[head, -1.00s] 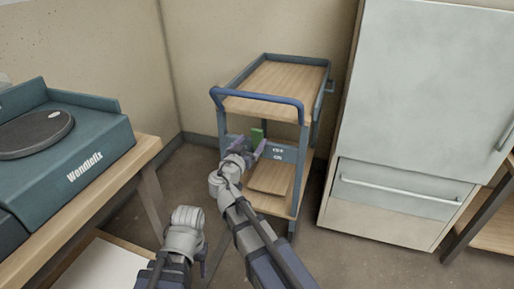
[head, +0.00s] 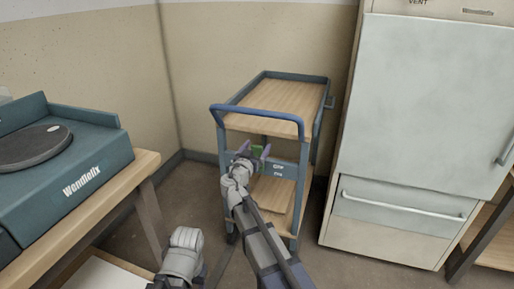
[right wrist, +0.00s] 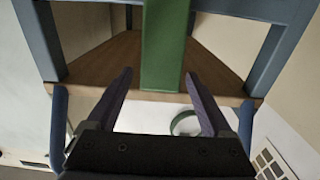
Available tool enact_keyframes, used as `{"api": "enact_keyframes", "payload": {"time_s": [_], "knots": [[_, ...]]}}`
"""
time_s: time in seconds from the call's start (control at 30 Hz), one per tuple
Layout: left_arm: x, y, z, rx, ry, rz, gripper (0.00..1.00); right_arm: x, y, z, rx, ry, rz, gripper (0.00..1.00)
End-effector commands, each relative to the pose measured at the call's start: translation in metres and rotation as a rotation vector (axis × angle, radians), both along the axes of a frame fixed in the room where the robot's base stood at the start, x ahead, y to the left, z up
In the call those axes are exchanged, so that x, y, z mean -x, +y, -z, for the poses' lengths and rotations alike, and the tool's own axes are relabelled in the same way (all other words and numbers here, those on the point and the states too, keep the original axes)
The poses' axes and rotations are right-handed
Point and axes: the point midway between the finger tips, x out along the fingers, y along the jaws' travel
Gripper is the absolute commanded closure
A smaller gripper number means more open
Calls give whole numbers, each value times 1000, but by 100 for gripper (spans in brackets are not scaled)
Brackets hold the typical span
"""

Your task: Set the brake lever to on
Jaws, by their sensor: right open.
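The brake lever is a small green bar (head: 257,149) on the front of the blue-grey cart (head: 306,160), below its top shelf. In the right wrist view the green lever (right wrist: 166,45) stands as a long bar between my two fingers. My right gripper (head: 254,152) is open, with one purple finger on each side of the lever; in the right wrist view the gripper (right wrist: 160,92) shows a gap on both sides. Small white labels (head: 278,167) sit on the panel right of the lever, too small to read. My left arm's grey wrist shows low in the head view; its jaws do not show.
The cart's blue push handle (head: 258,116) arches above my right gripper. A white fridge (head: 410,110) stands to the right. A wooden bench (head: 140,165) with a teal wheel machine (head: 85,165) is at the left. Open floor lies between bench and cart.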

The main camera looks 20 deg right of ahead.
Motion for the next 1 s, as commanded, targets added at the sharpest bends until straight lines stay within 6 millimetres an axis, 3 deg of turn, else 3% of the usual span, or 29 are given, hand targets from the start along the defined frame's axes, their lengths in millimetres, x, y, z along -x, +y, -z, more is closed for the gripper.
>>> {"api": "enact_keyframes", "payload": {"time_s": [0.33,1.0], "knots": [[0,0,0,0,0,0,43,-2,-2,0,0,0,0,17],[0,0,0,0,0,0,43,-2,-2,0,0,0,0,93]]}}
